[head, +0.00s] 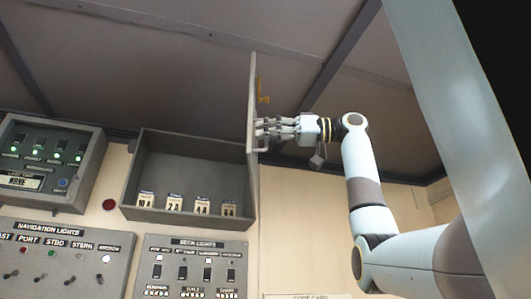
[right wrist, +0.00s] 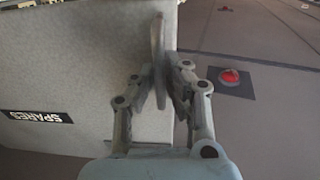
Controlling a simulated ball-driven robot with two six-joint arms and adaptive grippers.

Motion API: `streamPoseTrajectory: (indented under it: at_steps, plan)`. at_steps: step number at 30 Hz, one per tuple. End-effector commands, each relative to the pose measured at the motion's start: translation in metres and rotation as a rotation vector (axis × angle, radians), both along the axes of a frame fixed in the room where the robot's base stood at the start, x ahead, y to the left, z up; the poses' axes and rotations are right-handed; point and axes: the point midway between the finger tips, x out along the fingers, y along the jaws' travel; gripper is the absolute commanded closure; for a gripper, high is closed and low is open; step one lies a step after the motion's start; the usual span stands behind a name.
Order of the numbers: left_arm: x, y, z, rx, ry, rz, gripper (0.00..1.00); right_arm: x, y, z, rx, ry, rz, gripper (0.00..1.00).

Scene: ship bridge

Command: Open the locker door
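The locker (head: 195,152) is a grey open-fronted box on the wall in the head view. Its door (head: 252,90) stands swung out at the locker's right side and shows nearly edge-on. In the right wrist view the door's grey face (right wrist: 75,65) carries a black SPARES label (right wrist: 37,117). A pale bar handle (right wrist: 158,40) stands out from that face. My right gripper (head: 262,133) is at the handle, its fingers closed on either side of the bar; they also show in the right wrist view (right wrist: 163,85). My left gripper is out of view.
Several small labelled packs (head: 174,203) stand on the locker floor. A panel with green lights (head: 45,160) hangs left of it, and switch panels (head: 190,268) sit below. A yellow fitting (head: 263,90) shows beyond the door. The right wrist view shows a red round thing (right wrist: 229,76).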

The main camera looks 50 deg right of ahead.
Motion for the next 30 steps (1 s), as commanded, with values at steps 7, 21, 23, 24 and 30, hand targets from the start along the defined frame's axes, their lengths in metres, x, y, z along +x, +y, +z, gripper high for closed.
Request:
streamPoseTrajectory:
  at_steps: [7,21,23,24,30]
  plan:
    - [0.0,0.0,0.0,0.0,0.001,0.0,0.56,0.0,0.0,-0.001,-0.001,0.002,0.001,0.68]
    - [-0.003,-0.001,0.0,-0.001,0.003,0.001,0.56,-0.036,-0.026,0.0,-0.001,0.001,-0.004,0.68]
    - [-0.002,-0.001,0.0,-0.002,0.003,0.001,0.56,-0.048,-0.034,-0.001,-0.001,0.001,-0.004,0.68]
    - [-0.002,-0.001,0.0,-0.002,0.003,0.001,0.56,-0.055,-0.039,-0.001,-0.001,0.001,-0.004,0.68]
    - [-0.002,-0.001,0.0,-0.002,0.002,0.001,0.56,-0.086,-0.059,0.0,0.0,0.0,-0.001,0.68]
